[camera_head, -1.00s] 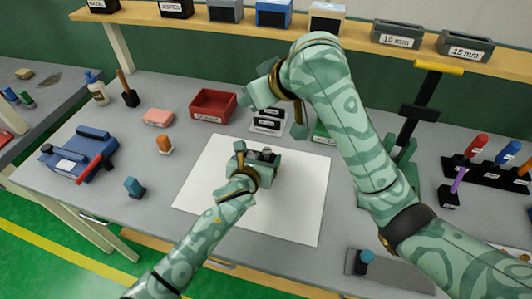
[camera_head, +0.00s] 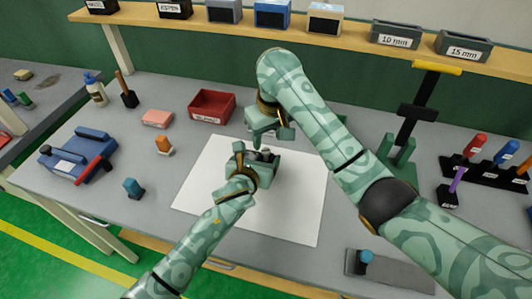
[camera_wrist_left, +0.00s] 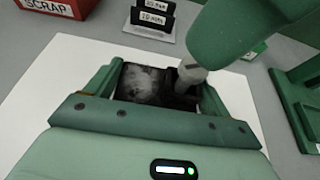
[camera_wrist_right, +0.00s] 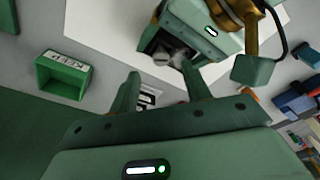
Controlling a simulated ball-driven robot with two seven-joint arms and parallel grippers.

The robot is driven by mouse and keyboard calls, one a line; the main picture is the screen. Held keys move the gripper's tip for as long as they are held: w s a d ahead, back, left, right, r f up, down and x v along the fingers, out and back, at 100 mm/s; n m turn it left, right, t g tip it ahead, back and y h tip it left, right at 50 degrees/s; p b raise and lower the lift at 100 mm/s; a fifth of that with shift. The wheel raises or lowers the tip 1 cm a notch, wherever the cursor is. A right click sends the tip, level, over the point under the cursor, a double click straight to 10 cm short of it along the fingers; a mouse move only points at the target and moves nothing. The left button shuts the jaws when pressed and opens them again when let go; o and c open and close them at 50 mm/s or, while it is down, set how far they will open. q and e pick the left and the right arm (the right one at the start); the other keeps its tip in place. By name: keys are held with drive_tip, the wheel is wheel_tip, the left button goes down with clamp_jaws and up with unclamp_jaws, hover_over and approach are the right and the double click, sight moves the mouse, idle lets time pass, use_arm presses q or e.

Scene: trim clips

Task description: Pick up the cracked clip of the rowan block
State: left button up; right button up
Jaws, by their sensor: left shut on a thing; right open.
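My left gripper (camera_head: 256,160) is shut on a dark block (camera_wrist_left: 140,84) over the white sheet (camera_head: 295,205). The block's top has a worn, pale grey patch. I cannot make out a crack or a name on the block. My right gripper (camera_wrist_right: 160,83) is open and empty, just behind and above the block, its jaws pointing towards it. In the left wrist view the right gripper hides part of the block's far right side.
A red SCRAP bin (camera_head: 212,106) stands behind the sheet. A green KEEP bin (camera_wrist_right: 62,76) shows in the right wrist view. A labelled rack (camera_wrist_left: 149,18) stands behind the block. A blue fixture (camera_head: 80,157) is at left, screwdrivers in a black holder (camera_head: 490,172) at right.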

sight(266, 150)
drive_tip(key=f, duration=0.3)
drive_tip(key=w+f, duration=0.1)
drive_tip(key=f, duration=0.1)
drive_tip(key=shift+a, duration=0.3)
drive_tip(key=c, duration=1)
drive_tip(key=shift+c, duration=0.2)
wheel_tip(266, 150, up, 15)
drive_tip(key=shift+s, duration=0.1)
use_arm(q)
drive_tip(key=o, duration=1)
